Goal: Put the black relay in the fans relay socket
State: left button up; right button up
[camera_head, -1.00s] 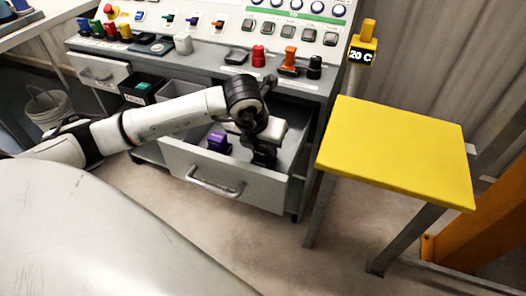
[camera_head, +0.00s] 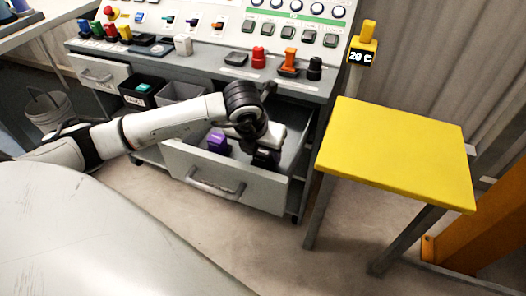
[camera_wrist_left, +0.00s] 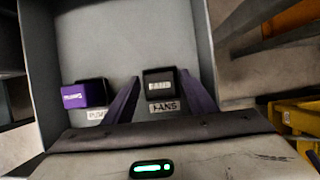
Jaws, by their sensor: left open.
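My left gripper (camera_head: 264,146) is over the open drawer, pointing down into it. In the left wrist view its two dark purple fingers (camera_wrist_left: 161,77) stand apart, one on each side of a black block with a small pale label, the black relay (camera_wrist_left: 160,87). The relay stands right behind the "FANS" label (camera_wrist_left: 165,106) and looks to be in the fans socket, whose edges blend with it. It also shows below the gripper in the head view (camera_head: 265,158). I see no finger clearly touching it. My right gripper is not in view.
A purple relay (camera_head: 217,142) stands in a black socket to the left in the same drawer (camera_head: 180,160). A yellow table (camera_head: 395,150) is at the right. A control panel (camera_head: 285,25) rises behind, with a counter holding coloured parts.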

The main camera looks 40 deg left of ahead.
pick_arm(q)
jog(key=p+v, duration=0.1)
jog(key=v, duration=1)
jog(key=shift+s+r, duration=0.2)
jog(key=shift+r, duration=0.05)
